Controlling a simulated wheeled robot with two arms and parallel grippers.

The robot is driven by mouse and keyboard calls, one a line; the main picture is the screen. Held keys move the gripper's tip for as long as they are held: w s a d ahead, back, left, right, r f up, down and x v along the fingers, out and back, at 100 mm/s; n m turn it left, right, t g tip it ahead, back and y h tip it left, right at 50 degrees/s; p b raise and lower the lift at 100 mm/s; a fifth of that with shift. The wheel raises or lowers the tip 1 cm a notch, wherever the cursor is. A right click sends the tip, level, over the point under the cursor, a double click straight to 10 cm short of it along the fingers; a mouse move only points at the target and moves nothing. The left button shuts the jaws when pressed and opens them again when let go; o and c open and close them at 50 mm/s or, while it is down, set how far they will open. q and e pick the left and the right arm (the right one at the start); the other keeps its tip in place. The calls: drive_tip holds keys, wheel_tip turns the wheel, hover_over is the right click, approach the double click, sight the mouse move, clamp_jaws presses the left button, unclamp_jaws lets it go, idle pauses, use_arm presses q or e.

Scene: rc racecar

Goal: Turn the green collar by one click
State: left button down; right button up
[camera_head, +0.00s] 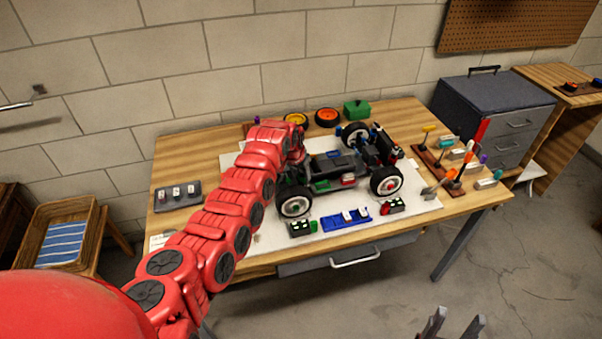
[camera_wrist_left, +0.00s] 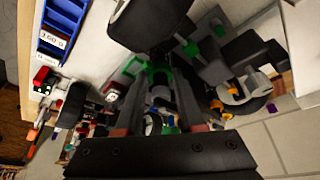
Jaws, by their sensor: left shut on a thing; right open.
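The RC car (camera_head: 335,168) stands on a pale mat on the workbench, with black body and white-rimmed wheels. My left gripper (camera_head: 296,150) reaches down at the car's left end; its tips are mostly hidden by my red arm in the head view. In the left wrist view my left gripper (camera_wrist_left: 161,82) has its two dark fingers closed around a small green part, the green collar (camera_wrist_left: 160,68), among the dark suspension parts. Shadow and the fingers hide much of the collar. My right gripper (camera_head: 450,325) is open and empty, low in front of the bench.
A blue tray (camera_head: 345,220) and small dark trays lie in front of the car. Spare wheels (camera_head: 327,117) and a green box (camera_head: 357,109) stand behind. A tool rack (camera_head: 450,165) is at the right, a grey switch tray (camera_head: 177,195) at the left.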

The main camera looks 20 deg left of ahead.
use_arm(q)
drive_tip(key=shift+d+n, duration=0.2)
drive_tip(key=shift+n, duration=0.3)
drive_tip(key=shift+d+f+n+y+b, duration=0.1)
drive_tip(key=shift+f+n+y+b, duration=0.2)
drive_tip(key=shift+n+y+b, duration=0.5)
drive_tip(key=shift+r+n+b, duration=0.1)
drive_tip(key=shift+n+b, duration=0.35)
drive_tip(key=shift+n, duration=0.05)
drive_tip(key=shift+r+n, duration=0.2)
drive_tip(key=shift+n, duration=0.1)
drive_tip(key=c, duration=0.5)
unclamp_jaws()
